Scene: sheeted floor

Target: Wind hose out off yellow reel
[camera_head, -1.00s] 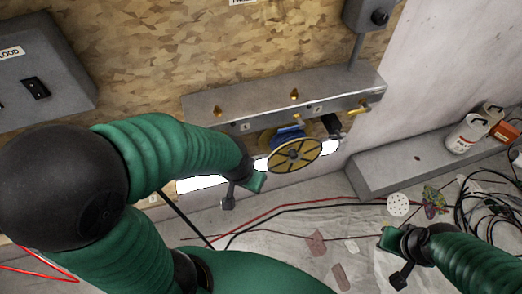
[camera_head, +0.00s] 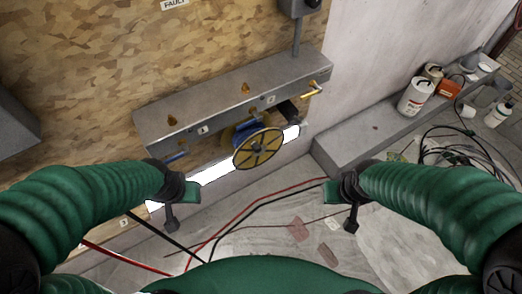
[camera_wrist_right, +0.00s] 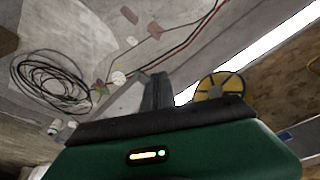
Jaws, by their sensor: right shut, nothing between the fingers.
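The yellow reel (camera_head: 258,148) is a spoked disc under the grey wall shelf. Blue material (camera_head: 238,131), perhaps the hose, shows behind it; how it is wound is hidden. The reel also shows in the right wrist view (camera_wrist_right: 232,80). My left gripper (camera_head: 180,193) is left of the reel and a little lower, apart from it; its fingers are too small to judge. My right gripper (camera_head: 338,193) is shut and empty, right of the reel and lower in the picture. It shows in the wrist view (camera_wrist_right: 155,90), apart from the reel.
The grey shelf (camera_head: 225,100) with small yellow handles overhangs the reel. A grey ledge (camera_head: 365,140) along the right wall bears a white container (camera_head: 416,97) and other items. Red and black cables (camera_head: 262,204) cross the sheeted floor. Coiled black cable (camera_head: 465,155) lies at right.

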